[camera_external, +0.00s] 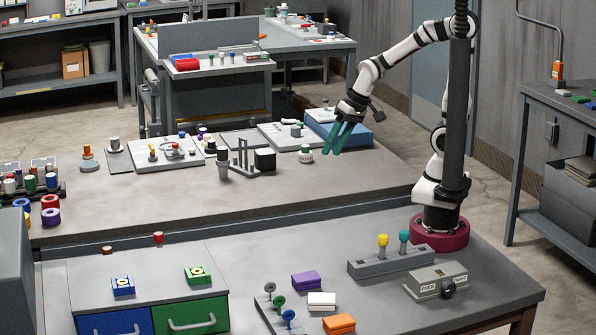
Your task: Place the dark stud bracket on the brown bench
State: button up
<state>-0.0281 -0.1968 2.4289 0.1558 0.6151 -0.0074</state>
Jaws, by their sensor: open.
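My gripper (338,150) has teal fingers and hangs over the right back part of the middle bench, pointing down, open. Nothing shows between its fingers. A dark bracket-like piece with thin upright studs (242,160) stands on that bench, left of my gripper and apart from it; I take it as the stud bracket, but its detail is small. The bench with the brownish-grey top (170,205) fills the middle of the view. It looks the brownest of the benches, though its colour is close to grey.
A dark block (265,159), a dark cylinder (223,162) and a white-and-green jar (306,154) stand near the bracket. A blue box (345,130) lies by my gripper. The middle bench's front strip is clear. The grey front table (250,260) holds drawers and small blocks.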

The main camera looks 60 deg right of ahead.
jog(key=w+d+f+t+h, duration=0.25)
jog(key=w+t, duration=0.25)
jog(key=w, duration=1)
jog(key=t+h, duration=0.3)
jog(key=h, duration=0.2)
send_near(242, 140)
jog(key=shift+y, duration=0.25)
jog(key=x, duration=1)
jog(key=shift+d, duration=0.4)
grip_shut()
